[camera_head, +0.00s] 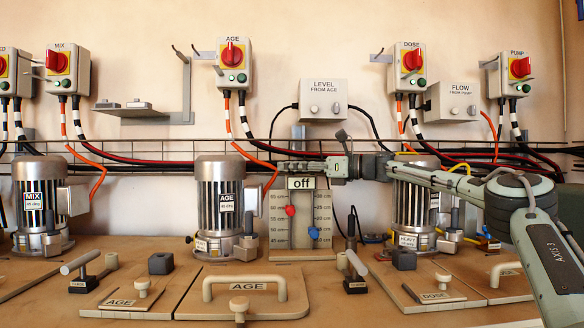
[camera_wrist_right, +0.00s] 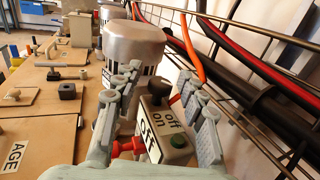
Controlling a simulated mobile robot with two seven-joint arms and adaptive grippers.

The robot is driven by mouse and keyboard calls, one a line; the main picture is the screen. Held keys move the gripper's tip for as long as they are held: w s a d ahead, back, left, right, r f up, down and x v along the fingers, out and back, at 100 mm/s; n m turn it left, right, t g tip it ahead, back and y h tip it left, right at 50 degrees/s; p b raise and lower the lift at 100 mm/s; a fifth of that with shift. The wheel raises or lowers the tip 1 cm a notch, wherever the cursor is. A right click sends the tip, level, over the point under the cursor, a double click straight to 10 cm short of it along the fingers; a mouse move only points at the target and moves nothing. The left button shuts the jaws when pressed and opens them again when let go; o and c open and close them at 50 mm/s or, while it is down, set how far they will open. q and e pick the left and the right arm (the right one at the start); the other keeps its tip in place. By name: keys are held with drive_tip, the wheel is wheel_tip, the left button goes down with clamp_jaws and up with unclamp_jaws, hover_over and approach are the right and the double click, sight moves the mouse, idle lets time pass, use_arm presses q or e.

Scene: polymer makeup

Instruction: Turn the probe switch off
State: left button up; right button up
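The probe switch (camera_wrist_right: 170,118) is a small box with an "off / on" label, a dark knob and a green button in the right wrist view. An "OFF" sign (camera_wrist_right: 150,142) sits in front of it; this sign also shows in the head view (camera_head: 301,183), above a scale board. My right gripper (camera_wrist_right: 160,80) has its two fingers apart, one on each side of the switch box. I cannot tell whether they touch it. In the head view my right gripper (camera_head: 290,166) reaches in from the right, hiding most of the box. My left gripper is out of view.
The scale board has a red marker (camera_head: 290,210) and a blue marker (camera_head: 313,232). The AGE motor (camera_head: 220,195) stands to the left, the DOSE-side motor (camera_head: 414,205) to the right. A wire rack (camera_wrist_right: 220,60) with cables runs behind. The AGE lid (camera_head: 245,305) lies in front.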

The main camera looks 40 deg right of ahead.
drive_tip(key=shift+s, duration=0.1)
drive_tip(key=v, duration=1.2)
drive_tip(key=shift+f, duration=0.1)
idle(0.4)
